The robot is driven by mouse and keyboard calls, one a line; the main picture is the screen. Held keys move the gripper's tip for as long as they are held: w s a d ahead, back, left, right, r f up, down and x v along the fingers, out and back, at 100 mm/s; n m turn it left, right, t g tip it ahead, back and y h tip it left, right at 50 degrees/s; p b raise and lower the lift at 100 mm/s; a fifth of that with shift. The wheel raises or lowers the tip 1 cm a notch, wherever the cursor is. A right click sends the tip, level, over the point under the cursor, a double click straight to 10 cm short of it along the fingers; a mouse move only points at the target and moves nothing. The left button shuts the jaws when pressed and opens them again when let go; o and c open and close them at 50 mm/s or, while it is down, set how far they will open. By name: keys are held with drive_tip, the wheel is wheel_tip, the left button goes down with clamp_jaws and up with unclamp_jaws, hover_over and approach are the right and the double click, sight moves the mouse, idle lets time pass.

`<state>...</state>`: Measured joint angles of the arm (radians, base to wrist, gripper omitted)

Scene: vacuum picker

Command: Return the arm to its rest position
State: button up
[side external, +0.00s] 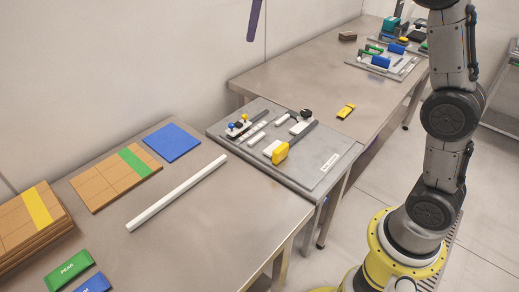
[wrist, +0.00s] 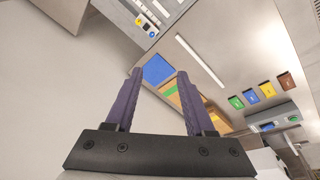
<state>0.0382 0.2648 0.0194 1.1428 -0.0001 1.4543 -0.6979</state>
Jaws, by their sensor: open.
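My gripper (wrist: 159,72) shows in the wrist view as two purple fingers standing well apart, with nothing between them. In the side external view only one purple finger (side external: 254,20) hangs in at the top edge, high above the tables and near the back wall. The rest of the gripper is out of that frame. My arm stands upright on the right on its yellow base. The fingers are clear of the tabletop and touch nothing visible.
The near table holds a blue square (side external: 172,142), a white bar (side external: 177,193), a green-striped board (side external: 117,177) and a yellow-striped stack (side external: 30,225). A grey fixture plate (side external: 340,160) is at its far end. A yellow piece (side external: 346,111) lies on the far table.

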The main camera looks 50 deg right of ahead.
drive_tip(key=s+a+m+t, duration=0.2)
drive_tip(key=s+m, duration=0.1)
drive_tip(key=s, duration=1.8)
drive_tip(key=s+f+m, duration=0.4)
drive_tip(key=s+f, duration=0.5)
drive_tip(key=f, duration=0.4)
drive_tip(key=shift+s+f+m+t, duration=0.15)
drive_tip(key=shift+s+m+t, duration=0.05)
drive_tip(key=shift+m+t, duration=0.1)
drive_tip(key=shift+d, duration=0.1)
